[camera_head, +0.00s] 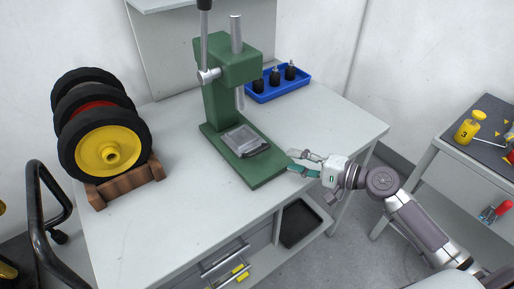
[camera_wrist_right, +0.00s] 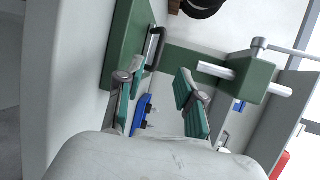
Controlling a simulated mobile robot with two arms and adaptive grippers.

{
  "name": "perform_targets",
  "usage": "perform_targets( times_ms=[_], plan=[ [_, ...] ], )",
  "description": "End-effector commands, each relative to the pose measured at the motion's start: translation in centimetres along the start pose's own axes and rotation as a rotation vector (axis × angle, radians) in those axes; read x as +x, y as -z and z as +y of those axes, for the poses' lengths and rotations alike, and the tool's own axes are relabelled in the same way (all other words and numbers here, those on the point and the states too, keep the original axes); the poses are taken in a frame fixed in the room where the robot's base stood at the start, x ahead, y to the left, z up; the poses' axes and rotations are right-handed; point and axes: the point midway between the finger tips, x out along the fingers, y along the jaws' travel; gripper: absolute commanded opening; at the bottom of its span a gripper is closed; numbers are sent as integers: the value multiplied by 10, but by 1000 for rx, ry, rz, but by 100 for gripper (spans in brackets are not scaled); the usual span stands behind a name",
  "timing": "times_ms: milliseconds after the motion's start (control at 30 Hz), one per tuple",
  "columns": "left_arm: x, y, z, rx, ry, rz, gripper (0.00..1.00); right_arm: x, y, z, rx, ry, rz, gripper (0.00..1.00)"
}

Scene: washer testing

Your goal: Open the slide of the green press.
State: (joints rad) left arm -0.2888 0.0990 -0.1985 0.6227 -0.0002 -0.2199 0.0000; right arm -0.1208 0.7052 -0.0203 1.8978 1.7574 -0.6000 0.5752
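The green press (camera_head: 222,75) stands on the white table, with a silver ram over its green base (camera_head: 268,172). The slide (camera_head: 245,140), a grey plate with a dark edge, lies on that base under the ram. In the right wrist view the press head (camera_wrist_right: 252,82) is at the right, and the slide's dark handle (camera_wrist_right: 154,48) shows beyond the fingers. My right gripper (camera_head: 296,162) is open and empty, just right of the base's front end, with its fingers pointing toward the press. They appear apart from the slide. My left gripper is not in view.
A blue tray (camera_head: 298,83) with several black pieces sits behind the press. Wheels on a wooden stand (camera_head: 128,184) are at the left. The table front is clear. A side table (camera_head: 436,143) at the right holds a yellow weight (camera_head: 467,131).

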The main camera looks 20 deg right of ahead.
Motion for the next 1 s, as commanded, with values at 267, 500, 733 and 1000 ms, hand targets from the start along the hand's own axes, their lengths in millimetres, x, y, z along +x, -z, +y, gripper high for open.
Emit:
perform_targets(
  times_ms=[267, 500, 733, 1000],
  plan=[
    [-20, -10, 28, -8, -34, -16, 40, 62, 0, -5, 0, 3, 0, 37],
    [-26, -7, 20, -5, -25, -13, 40, 100, 0, -2, -1, 1, 1, 37],
    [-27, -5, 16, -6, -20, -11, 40, 113, 1, 0, -1, 0, 2, 37],
    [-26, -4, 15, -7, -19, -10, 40, 113, 0, 0, -2, 0, 2, 32]
  ],
)
